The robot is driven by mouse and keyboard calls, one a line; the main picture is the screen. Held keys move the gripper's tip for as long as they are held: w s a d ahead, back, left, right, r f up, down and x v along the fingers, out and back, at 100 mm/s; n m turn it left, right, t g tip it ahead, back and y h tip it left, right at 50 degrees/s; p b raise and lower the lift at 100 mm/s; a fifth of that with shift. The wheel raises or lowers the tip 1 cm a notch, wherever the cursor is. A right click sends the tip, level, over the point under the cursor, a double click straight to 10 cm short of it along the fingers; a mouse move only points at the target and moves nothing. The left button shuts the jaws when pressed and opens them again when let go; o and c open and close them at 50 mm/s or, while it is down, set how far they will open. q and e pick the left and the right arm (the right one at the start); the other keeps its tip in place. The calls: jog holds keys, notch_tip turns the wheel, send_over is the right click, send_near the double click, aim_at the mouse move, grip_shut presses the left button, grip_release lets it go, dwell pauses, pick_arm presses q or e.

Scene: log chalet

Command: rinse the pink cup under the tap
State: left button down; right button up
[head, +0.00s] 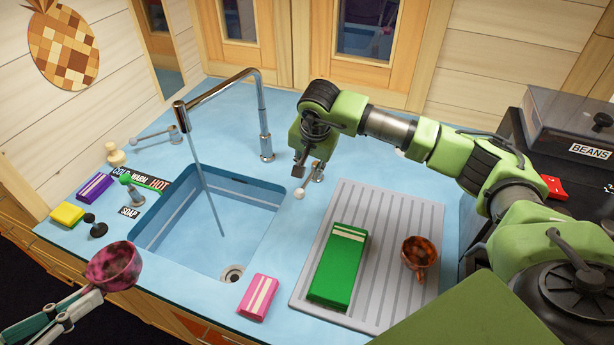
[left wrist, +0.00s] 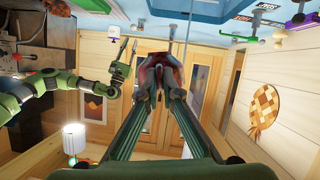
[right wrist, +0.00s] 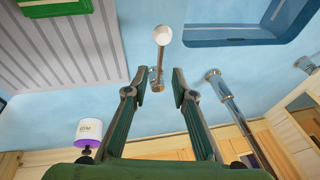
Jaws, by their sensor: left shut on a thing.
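The pink cup (head: 114,266), blotched with dark stains, is held tilted at the lower left of the head view, outside the sink's near left corner. My left gripper (head: 88,300) is shut on it; the cup looks dark in the left wrist view (left wrist: 163,70). The tap (head: 262,120) has a thin water stream (head: 205,180) falling from its spout into the blue sink (head: 215,215). My right gripper (head: 301,168) is open and empty by a white-knobbed lever (head: 299,193); the lever (right wrist: 162,36) lies between and beyond its fingers in the right wrist view.
A ribbed drainer (head: 385,290) holds a green striped block (head: 338,265) and a brown stained mug (head: 418,253). A pink striped block (head: 258,297) lies at the sink's front edge. Left of the sink are a green temperature lever (head: 145,182), a purple block (head: 94,187) and a yellow sponge (head: 67,214).

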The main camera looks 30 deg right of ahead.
jog(key=v, duration=0.5)
jog(key=shift+r, duration=0.1)
dwell(0.5)
